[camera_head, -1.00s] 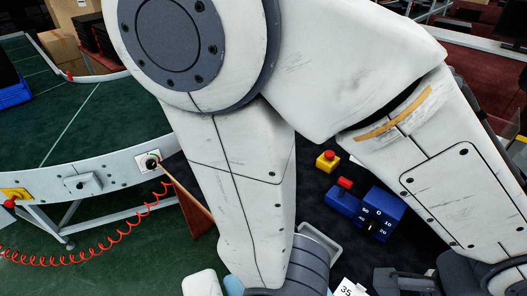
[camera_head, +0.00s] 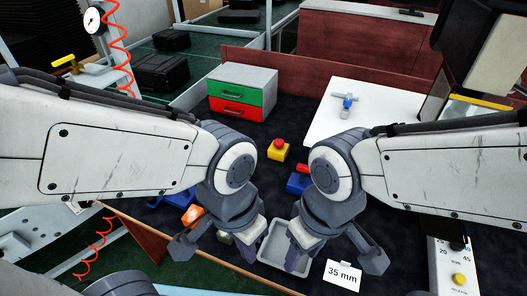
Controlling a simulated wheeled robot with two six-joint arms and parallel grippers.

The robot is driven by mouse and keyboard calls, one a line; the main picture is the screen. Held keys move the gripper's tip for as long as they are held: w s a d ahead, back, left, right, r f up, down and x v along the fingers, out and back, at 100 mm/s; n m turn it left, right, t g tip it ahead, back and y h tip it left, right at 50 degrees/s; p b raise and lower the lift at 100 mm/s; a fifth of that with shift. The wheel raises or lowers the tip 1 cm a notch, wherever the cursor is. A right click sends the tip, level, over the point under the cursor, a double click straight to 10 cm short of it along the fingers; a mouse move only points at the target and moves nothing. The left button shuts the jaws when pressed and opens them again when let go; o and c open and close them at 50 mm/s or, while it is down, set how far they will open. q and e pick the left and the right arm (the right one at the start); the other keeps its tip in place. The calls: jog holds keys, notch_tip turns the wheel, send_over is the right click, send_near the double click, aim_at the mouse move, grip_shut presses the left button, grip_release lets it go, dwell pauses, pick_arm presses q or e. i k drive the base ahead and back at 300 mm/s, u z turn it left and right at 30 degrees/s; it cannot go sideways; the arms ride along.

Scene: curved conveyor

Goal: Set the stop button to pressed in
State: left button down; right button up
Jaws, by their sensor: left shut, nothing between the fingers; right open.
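The stop button is a red round cap on a small yellow box (camera_head: 278,152), on the dark tabletop between my two wrists and farther back. The red cap (camera_head: 279,143) stands above the box; I cannot tell whether it is pressed in. My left gripper (camera_head: 254,252) points down in front of it, beside the grey tray, and is shut and empty. My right gripper (camera_head: 297,257) points down over the tray's right side and is open; its fingers are partly hidden. Neither gripper touches the button.
A grey tray (camera_head: 268,246) lies between the grippers, with a "35 mm" card (camera_head: 342,274) to its right. A blue box (camera_head: 296,187) is partly behind my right wrist. A cabinet with green and red drawers (camera_head: 237,92) and a white board (camera_head: 350,100) stand behind.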

aim_at(278, 143)
jog(key=z, duration=3.5)
jog(key=k, duration=1.1)
jog(key=u, duration=1.85)
